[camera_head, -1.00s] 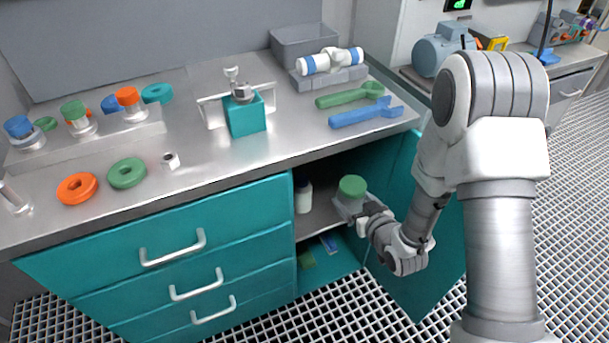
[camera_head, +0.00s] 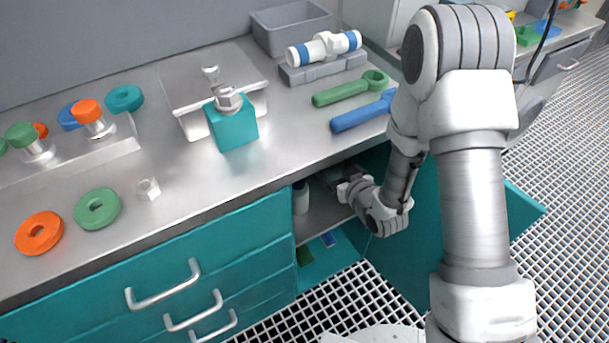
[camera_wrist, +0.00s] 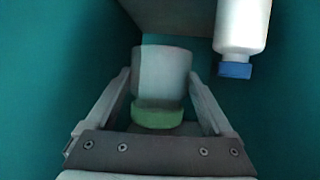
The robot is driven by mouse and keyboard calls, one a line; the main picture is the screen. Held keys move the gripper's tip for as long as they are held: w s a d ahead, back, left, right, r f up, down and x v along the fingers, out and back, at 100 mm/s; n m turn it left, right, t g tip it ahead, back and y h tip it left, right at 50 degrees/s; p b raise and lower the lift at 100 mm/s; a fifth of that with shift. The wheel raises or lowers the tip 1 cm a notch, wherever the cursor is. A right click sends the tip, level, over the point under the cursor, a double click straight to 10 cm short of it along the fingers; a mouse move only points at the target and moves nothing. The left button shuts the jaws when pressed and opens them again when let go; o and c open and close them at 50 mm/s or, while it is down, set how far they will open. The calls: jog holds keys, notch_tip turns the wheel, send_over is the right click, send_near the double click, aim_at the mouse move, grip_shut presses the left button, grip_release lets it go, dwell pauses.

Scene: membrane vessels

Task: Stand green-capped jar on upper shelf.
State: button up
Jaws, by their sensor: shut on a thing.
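The green-capped jar (camera_wrist: 165,72) is between the two fingers of my gripper (camera_wrist: 160,80) in the wrist view, which shuts on it. The wrist view shows the scene upside down, with the green cap toward the bottom of the picture. In the head view my gripper (camera_head: 346,188) reaches inside the open cabinet, and the jar is hidden there. The upper shelf (camera_head: 322,218) shows as a grey board inside the cabinet; its surface also shows in the wrist view (camera_wrist: 175,14). I cannot tell whether the jar touches it.
A white bottle (camera_head: 300,200) stands on the shelf at the left; its blue cap (camera_wrist: 235,70) shows in the wrist view, beside the jar and apart from it. The cabinet door (camera_head: 430,250) stands open on the right. The countertop edge (camera_head: 240,190) overhangs the opening.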

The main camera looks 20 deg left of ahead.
notch_tip(320, 180, down, 10)
jog(key=b, duration=0.4)
jog(key=shift+r, duration=0.1)
jog(key=o, duration=1.1)
